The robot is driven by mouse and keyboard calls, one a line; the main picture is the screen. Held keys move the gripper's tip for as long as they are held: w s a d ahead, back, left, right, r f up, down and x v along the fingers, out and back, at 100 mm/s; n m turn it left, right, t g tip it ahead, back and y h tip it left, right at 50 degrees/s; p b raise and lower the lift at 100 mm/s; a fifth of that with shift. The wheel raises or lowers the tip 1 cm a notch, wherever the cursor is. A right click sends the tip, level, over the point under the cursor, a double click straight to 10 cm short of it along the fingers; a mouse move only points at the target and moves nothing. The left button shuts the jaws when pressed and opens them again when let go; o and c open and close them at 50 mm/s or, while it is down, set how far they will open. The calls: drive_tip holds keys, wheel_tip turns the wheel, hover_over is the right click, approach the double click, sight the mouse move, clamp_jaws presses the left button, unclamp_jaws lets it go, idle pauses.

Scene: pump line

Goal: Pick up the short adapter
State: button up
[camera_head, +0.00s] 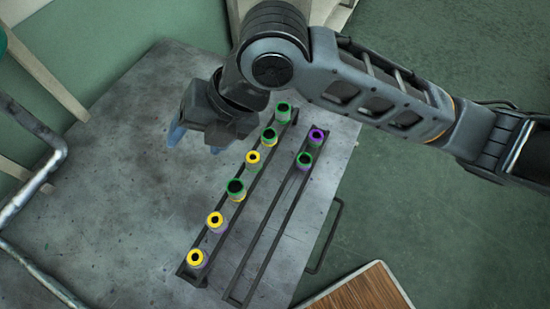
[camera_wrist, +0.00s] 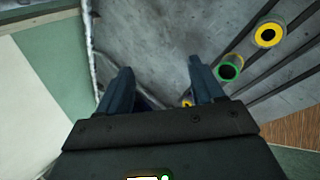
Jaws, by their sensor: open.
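Several short ring-topped cylinders stand upright in two dark rail racks in the head view; I cannot tell which is the short adapter. The left rack (camera_head: 222,231) holds yellow-topped ones, such as the nearest (camera_head: 196,258), and green-topped ones, such as the far one (camera_head: 283,111). The right rack (camera_head: 263,245) holds a purple-topped one (camera_head: 316,136) and a green-topped one (camera_head: 304,160). My gripper (camera_head: 195,145) is open and empty above the table, left of the left rack's far end. In the wrist view, a green-topped cylinder (camera_wrist: 229,68) and a yellow-topped one (camera_wrist: 268,35) lie right of my fingers (camera_wrist: 161,67).
The grey metal table (camera_head: 110,215) is bare left of the racks. A metal tube frame (camera_head: 40,145) stands at the left edge. A handle (camera_head: 328,238) sticks out at the table's right side, and a wooden board (camera_head: 365,292) lies at the bottom right.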

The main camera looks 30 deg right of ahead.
sight(304, 158)
drive_tip(key=s+d+f+n+g+h, duration=0.1)
drive_tip(key=d+f+h, duration=0.1)
drive_tip(key=d, duration=0.4)
drive_tip(key=s+d+f+n+g+h, duration=0.1)
drive_tip(key=d+f+h, duration=0.1)
drive_tip(key=d, duration=0.4)
drive_tip(key=s+d+f+n+g+h, duration=0.1)
drive_tip(key=s+d+f+h, duration=0.1)
drive_tip(key=d+f, duration=0.2)
drive_tip(key=shift+d+f+b, duration=0.15)
drive_tip(key=shift+d, duration=0.6)
drive_tip(key=shift+d+f+b, duration=0.1)
drive_tip(key=shift+d+b, duration=0.05)
drive_tip(key=shift+d, duration=0.6)
wheel_tip(304, 158, down, 7)
drive_tip(key=shift+d+f+p, duration=0.15)
drive_tip(key=shift+f+p, duration=0.05)
drive_tip(key=shift+p, duration=0.3)
drive_tip(key=c, duration=1.2)
drive_tip(key=shift+o, duration=0.2)
drive_tip(key=shift+w+r, duration=0.1)
